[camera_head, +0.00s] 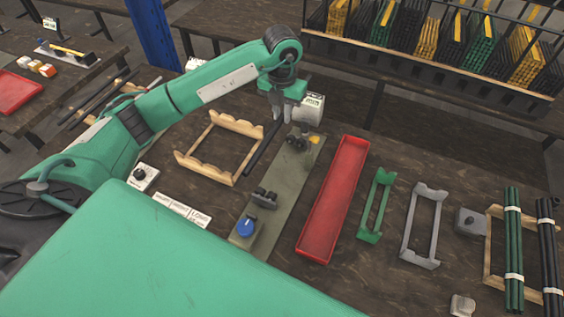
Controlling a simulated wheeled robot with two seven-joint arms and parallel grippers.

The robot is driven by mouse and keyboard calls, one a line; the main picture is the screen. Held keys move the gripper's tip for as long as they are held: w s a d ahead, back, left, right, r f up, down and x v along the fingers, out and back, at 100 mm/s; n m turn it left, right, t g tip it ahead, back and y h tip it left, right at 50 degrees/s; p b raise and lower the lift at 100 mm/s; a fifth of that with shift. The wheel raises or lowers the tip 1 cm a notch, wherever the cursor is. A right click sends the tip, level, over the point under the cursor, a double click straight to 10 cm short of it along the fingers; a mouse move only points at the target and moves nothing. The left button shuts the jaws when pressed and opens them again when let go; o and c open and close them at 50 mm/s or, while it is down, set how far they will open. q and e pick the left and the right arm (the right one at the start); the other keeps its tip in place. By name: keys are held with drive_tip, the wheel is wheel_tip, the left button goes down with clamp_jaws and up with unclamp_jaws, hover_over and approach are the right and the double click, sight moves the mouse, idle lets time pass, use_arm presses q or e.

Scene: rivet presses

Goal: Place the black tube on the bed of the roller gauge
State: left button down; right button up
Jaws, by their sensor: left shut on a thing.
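My left gripper (281,112) is shut on the black tube (261,151), near the tube's far end. The tube slants down to the lower left, between the wooden cradle and the roller gauge in the picture. The roller gauge is a long grey-green plate (282,184) with dark rollers near its far end and its middle, and a blue knob (246,227) at the near end. The tube appears beside the plate's left edge; its height above the table is hard to tell. My right gripper is not in view.
A wooden cradle (183,156) stands left of the gauge. A red tray (325,216), a green cradle (370,232) and a grey cradle (407,244) stand to its right. Bundled tubes (512,235) lie at the far right. A small white-grey box (309,108) stands beside my gripper.

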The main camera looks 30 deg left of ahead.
use_arm(q)
wheel_tip(320, 180, down, 20)
drive_tip(key=p, duration=0.5)
drive_tip(key=shift+r, duration=0.25)
drive_tip(key=shift+f, duration=0.2)
drive_tip(key=shift+f, duration=0.25)
drive_tip(key=c, duration=1.3)
unclamp_jaws()
drive_tip(key=shift+r, duration=0.1)
drive_tip(key=shift+c, duration=0.2)
